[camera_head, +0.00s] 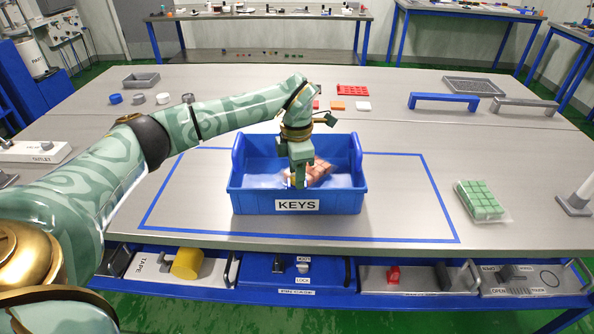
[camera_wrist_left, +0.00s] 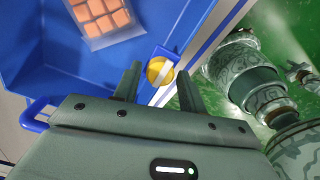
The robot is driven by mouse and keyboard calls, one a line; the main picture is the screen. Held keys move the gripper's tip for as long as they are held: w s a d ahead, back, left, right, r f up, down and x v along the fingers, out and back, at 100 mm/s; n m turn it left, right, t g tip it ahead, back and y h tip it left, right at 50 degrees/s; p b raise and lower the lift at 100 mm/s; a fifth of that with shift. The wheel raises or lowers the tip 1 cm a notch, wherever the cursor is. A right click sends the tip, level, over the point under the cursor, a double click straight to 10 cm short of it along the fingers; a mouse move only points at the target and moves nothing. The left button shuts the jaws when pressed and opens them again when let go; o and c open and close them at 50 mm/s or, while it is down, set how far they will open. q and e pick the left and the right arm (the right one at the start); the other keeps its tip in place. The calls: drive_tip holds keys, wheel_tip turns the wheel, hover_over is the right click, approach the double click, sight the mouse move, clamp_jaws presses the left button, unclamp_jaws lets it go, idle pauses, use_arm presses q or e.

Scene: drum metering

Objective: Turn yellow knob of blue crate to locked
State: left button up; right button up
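The blue crate (camera_head: 262,203) labelled KEYS stands on the table inside a blue tape outline. An orange-brown bagged pack (camera_head: 320,172) lies in it, also at the top of the left wrist view (camera_wrist_left: 102,15). In the left wrist view, the round yellow knob (camera_wrist_left: 153,72) with a pale diagonal bar sits on a blue tab at the crate's edge (camera_wrist_left: 205,35). My left gripper (camera_head: 298,184) points down at the crate's front wall and hides the knob in the head view. Its fingers (camera_wrist_left: 158,84) are apart, one on each side of the knob; contact is unclear.
A bagged green block pack (camera_head: 480,200) lies right of the crate. Blue (camera_head: 444,97) and grey (camera_head: 524,102) handles, a red tray (camera_head: 352,90) and small blocks lie behind. Drawers under the front edge include a blue one (camera_head: 258,270) marked LOCK.

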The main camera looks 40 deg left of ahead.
use_arm(q)
drive_tip(key=c, duration=0.6)
drive_tip(key=shift+r+n+p, duration=0.3)
drive_tip(key=shift+n+p, duration=0.5)
drive_tip(key=shift+p, duration=0.3)
drive_tip(key=n+p, duration=1)
drive_tip(key=n, duration=0.1)
drive_tip(key=shift+n, duration=0.3)
drive_tip(key=n+p, duration=0.1)
drive_tip(key=n, duration=0.1)
drive_tip(key=n+p, duration=0.1)
drive_tip(key=n, duration=0.1)
drive_tip(key=shift+f+n+p, duration=0.2)
drive_tip(key=shift+n+p, duration=0.1)
use_arm(e)
drive_tip(key=w+r, duration=0.3)
drive_tip(key=r, duration=1.1)
drive_tip(key=shift+w+r+t, duration=0.15)
drive_tip(key=shift+r+t, duration=0.2)
drive_tip(key=shift+t, duration=0.05)
drive_tip(key=shift+d, duration=0.1)
use_arm(q)
drive_tip(key=o, duration=1)
